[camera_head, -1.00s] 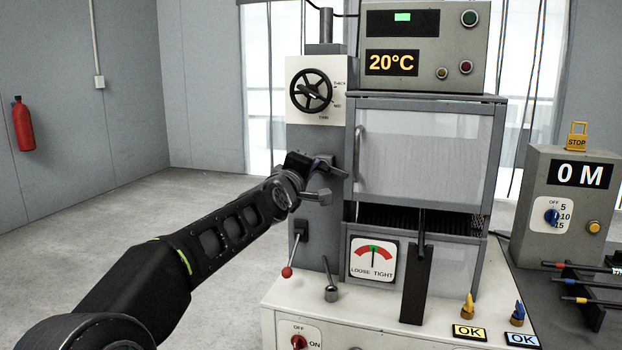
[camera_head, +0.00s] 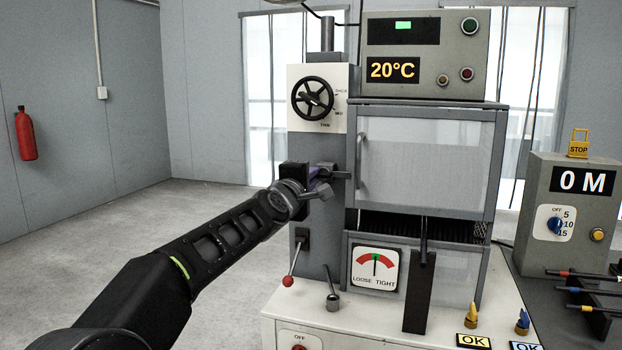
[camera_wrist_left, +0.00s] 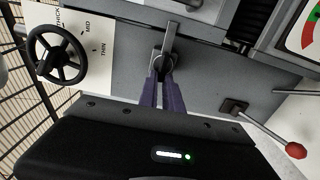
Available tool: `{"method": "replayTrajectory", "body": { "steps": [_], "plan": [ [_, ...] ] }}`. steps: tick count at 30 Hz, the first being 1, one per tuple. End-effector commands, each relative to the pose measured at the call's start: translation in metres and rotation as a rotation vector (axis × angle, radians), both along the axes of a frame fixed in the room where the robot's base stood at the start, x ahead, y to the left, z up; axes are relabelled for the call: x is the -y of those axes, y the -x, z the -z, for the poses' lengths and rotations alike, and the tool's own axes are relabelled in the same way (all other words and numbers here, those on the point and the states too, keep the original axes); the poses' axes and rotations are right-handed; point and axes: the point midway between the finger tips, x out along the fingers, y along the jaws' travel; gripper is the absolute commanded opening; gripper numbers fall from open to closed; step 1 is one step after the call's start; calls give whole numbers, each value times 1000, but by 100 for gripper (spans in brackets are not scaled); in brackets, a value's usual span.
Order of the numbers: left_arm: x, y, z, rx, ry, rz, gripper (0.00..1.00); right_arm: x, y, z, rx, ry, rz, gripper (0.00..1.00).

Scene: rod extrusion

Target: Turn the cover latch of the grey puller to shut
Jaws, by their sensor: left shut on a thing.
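The grey puller (camera_head: 318,235) stands in front of me, with its cover (camera_head: 425,160) down over the upper front. The cover latch (camera_head: 340,175) is a small grey bar on a round pivot at the cover's left edge. It lies about level and points right, its tip at the cover frame. In the left wrist view the latch (camera_wrist_left: 170,38) reaches up from its pivot to the frame edge. My left gripper (camera_wrist_left: 163,76) has its purple fingers closed on the latch at the pivot; in the head view this gripper (camera_head: 318,183) partly hides the pivot. My right gripper is out of view.
A black handwheel (camera_head: 313,98) sits above the latch and a red-knobbed lever (camera_head: 288,281) below it. A LOOSE/TIGHT gauge (camera_head: 376,269) is under the cover. A control box (camera_head: 570,210) stands at the right. The floor at left is clear.

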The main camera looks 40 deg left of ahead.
Motion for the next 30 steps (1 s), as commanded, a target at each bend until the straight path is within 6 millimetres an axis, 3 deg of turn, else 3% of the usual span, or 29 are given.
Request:
{"method": "replayTrajectory", "body": {
  "steps": [9, 18, 23, 30],
  "plan": [
    [0, 0, 0, -1, 0, 0, 31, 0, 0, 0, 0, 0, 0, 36],
    [1, 3, 0, 0, 0, 0, 31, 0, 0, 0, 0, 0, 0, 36],
    [6, 19, -1, 2, -1, 0, 31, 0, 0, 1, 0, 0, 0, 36],
    [19, 56, -1, 2, 0, -1, 31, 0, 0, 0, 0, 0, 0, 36]
  ]
}}
